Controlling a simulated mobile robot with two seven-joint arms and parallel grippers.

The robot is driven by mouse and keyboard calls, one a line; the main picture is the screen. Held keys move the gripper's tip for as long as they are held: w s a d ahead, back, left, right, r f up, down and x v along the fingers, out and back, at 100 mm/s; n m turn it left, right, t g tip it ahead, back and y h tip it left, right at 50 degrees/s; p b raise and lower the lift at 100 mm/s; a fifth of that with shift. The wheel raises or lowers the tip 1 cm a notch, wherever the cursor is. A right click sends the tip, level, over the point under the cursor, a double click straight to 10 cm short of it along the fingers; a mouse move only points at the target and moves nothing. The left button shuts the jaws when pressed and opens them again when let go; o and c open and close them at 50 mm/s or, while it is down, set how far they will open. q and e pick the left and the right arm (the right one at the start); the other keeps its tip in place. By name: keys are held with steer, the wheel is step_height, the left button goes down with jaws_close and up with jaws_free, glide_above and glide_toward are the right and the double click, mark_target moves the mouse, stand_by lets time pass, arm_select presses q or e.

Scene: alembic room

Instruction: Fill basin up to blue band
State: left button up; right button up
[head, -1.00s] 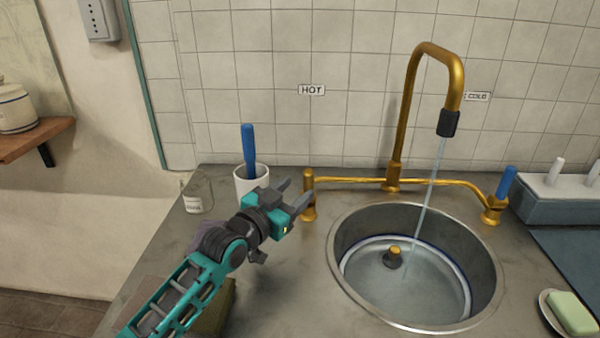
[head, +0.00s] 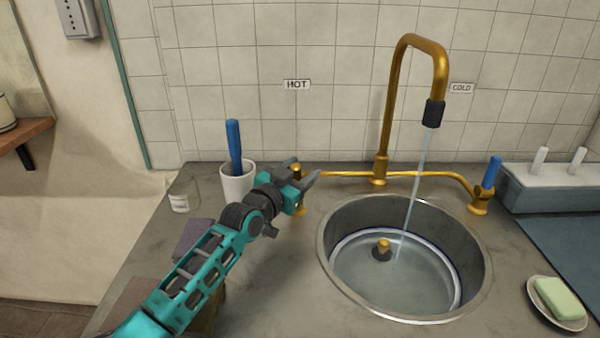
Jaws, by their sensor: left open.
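The round metal basin (head: 475,235) is sunk in the counter, with a blue band (head: 455,252) beside a white one running around its inner wall. Clear water (head: 405,285) lies in it; I cannot tell exactly how its surface sits against the band. A brass-topped plug (head: 383,246) stands in the basin. A stream (head: 415,170) falls from the black-tipped brass faucet (head: 410,42). The cold tap (head: 491,172) has a blue lever standing up. My left gripper (head: 303,171) is open at the hot tap (head: 297,208), partly hiding it; contact is unclear. My right gripper is out of view.
A white cup (head: 237,184) holding a blue handle (head: 234,145) and a small glass jar (head: 180,202) stand left of my gripper. A soap dish (head: 583,324) with green soap (head: 559,299) lies right of the basin. A grey rack (head: 560,190) stands at the back right.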

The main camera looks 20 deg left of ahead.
arm_select(q)
steer(key=shift+c, duration=0.3)
jaws_close()
stand_by(0.3)
